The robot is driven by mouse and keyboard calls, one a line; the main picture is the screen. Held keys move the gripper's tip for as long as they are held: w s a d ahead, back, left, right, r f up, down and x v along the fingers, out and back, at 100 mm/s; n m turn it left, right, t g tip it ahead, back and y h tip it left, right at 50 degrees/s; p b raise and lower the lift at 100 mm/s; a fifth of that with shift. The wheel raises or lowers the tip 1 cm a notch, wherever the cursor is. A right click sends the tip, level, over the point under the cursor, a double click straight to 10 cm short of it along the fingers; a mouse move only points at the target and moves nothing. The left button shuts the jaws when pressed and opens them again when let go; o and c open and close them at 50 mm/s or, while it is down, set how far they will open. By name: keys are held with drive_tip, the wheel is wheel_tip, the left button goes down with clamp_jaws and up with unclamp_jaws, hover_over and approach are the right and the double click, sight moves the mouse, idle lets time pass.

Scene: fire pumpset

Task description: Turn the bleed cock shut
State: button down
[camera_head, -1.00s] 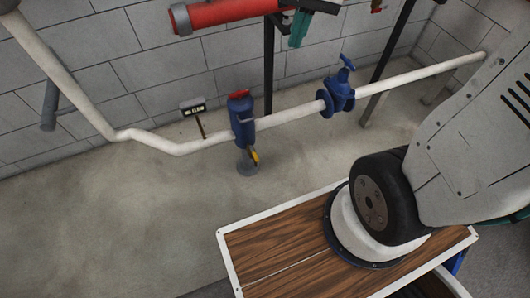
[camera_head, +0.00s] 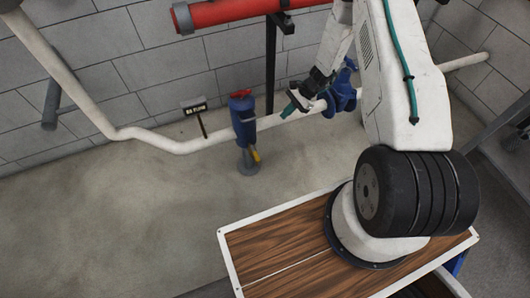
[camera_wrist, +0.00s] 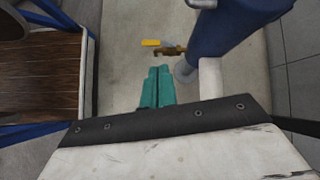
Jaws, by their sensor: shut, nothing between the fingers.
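The bleed cock shows in the wrist view as a small brass fitting (camera_wrist: 170,50) with a yellow lever (camera_wrist: 151,43), on the side of a blue upright body (camera_wrist: 222,28). In the head view the yellow lever (camera_head: 256,156) hangs low on the blue body (camera_head: 243,122), pointing downward. My gripper (camera_head: 287,110) is right of the blue body, in front of the white pipe. In the wrist view my gripper's teal fingers (camera_wrist: 158,86) are together and empty, apart from the lever, which lies just beyond their tips.
A blue valve (camera_head: 342,92) on the white pipe (camera_head: 200,143) stands partly behind my arm. A red pipe (camera_head: 235,11) crosses above. The floor (camera_head: 110,220) at left is clear.

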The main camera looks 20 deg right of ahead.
drive_tip(key=s+f+m, duration=0.3)
drive_tip(key=s+f, duration=0.1)
drive_tip(key=f, duration=0.7)
approach(255, 153)
wheel_tip(255, 153, down, 6)
drive_tip(key=s+a, duration=0.2)
drive_tip(key=shift+s+a+t, duration=0.15)
drive_tip(key=shift+a+t, duration=0.15)
drive_tip(key=shift+a, duration=0.1)
drive_tip(key=shift+d, duration=0.1)
